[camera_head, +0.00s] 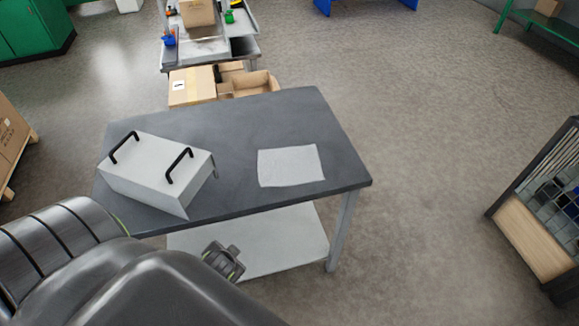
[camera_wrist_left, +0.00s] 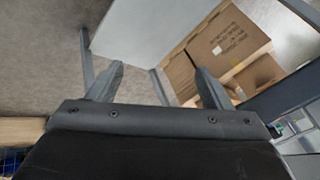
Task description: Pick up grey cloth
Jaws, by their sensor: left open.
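The grey cloth (camera_head: 291,165) lies flat on the right half of the dark-topped table (camera_head: 235,130) in the head view, its front edge close to the table's front edge. Nothing covers it. My left gripper (camera_wrist_left: 158,84) is open in the left wrist view, with nothing between its two fingers. The cloth does not show in that view. In the head view my arm fills the lower left, in front of the table and apart from the cloth. My right gripper is in neither view.
A light grey box (camera_head: 152,172) with two black handles stands on the table left of the cloth. The table has a pale lower shelf (camera_head: 285,240). Cardboard boxes (camera_head: 192,86) sit behind the table. A wood-fronted rack (camera_head: 532,238) stands at right. Open floor lies between.

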